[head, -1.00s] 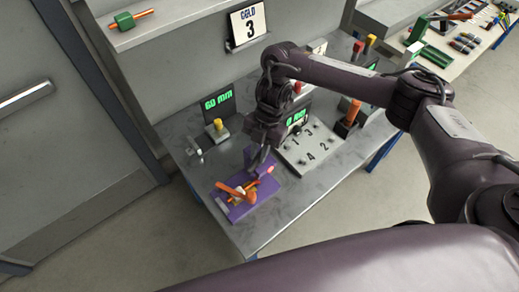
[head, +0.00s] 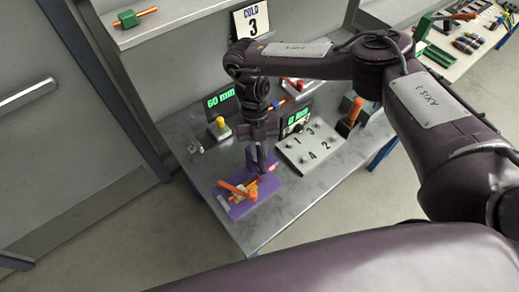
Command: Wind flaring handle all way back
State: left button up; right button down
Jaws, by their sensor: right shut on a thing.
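The flaring tool has a purple base (head: 238,211) near the front left of the grey bench, with an orange bar (head: 232,188) and an orange knob at its front. My right gripper (head: 263,167) points down at the back end of this tool, beside a small pink-red part (head: 272,166). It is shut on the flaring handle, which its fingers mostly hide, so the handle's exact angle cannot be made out. My left gripper is not in view.
A grey block with numbered positions (head: 311,148) stands right of the gripper. A "60 mm" display (head: 220,101) and a yellow-topped post (head: 220,124) stand behind left. An orange-handled tool (head: 353,112) stands at the right. The bench front right of the purple base is clear.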

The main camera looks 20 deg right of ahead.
jog(key=shift+n, duration=0.3)
jog(key=c, duration=1.4)
grip_release()
jog(key=shift+o, duration=0.2)
jog(key=b+v, duration=0.1)
jog(key=v, duration=0.5)
jog(key=shift+w+a+r+b, duration=0.1)
jog(key=shift+w+r+b, duration=0.05)
jog(key=shift+r+b, duration=0.15)
jog(key=shift+w+r, duration=0.2)
jog(key=shift+r, duration=0.35)
